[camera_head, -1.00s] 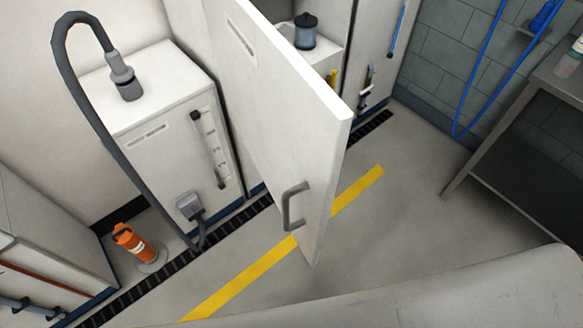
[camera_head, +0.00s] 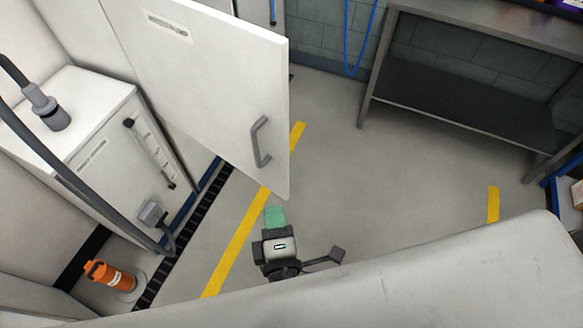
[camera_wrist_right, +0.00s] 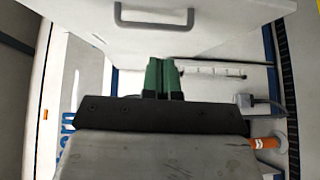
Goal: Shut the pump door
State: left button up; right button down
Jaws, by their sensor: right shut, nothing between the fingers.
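The pump door (camera_head: 215,80) is a white panel that stands swung open, out over the floor. Its grey bar handle (camera_head: 260,142) is on the face toward me, near the free edge. My right gripper (camera_head: 275,214), with green fingertips, is below the door's lower corner in the head view, shut and empty. In the right wrist view the green fingers (camera_wrist_right: 162,78) are together, and the handle (camera_wrist_right: 153,17) shows beyond them, apart from them. My left gripper is not in view.
A white cabinet (camera_head: 85,130) with a grey hose stands at left. A steel table (camera_head: 470,25) stands at back right. The floor (camera_head: 370,170) right of the door is clear.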

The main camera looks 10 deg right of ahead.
jog(key=r, duration=0.2)
jog(key=p, duration=0.5)
send_near(280, 142)
jog(key=w+a, duration=0.3)
jog(key=w, duration=0.1)
jog(key=shift+w+d+f+t+p, duration=0.15)
jog(key=shift+w+d+p, duration=0.1)
jog(key=shift+w+d, duration=0.25)
jog(key=shift+w+d+r+t+p, duration=0.15)
jog(key=shift+w+d+p, duration=0.15)
jog(key=shift+d, duration=0.35)
jog(key=shift+w+d+f, duration=0.2)
jog(key=shift+w+d, duration=0.2)
jog(key=shift+d, duration=0.1)
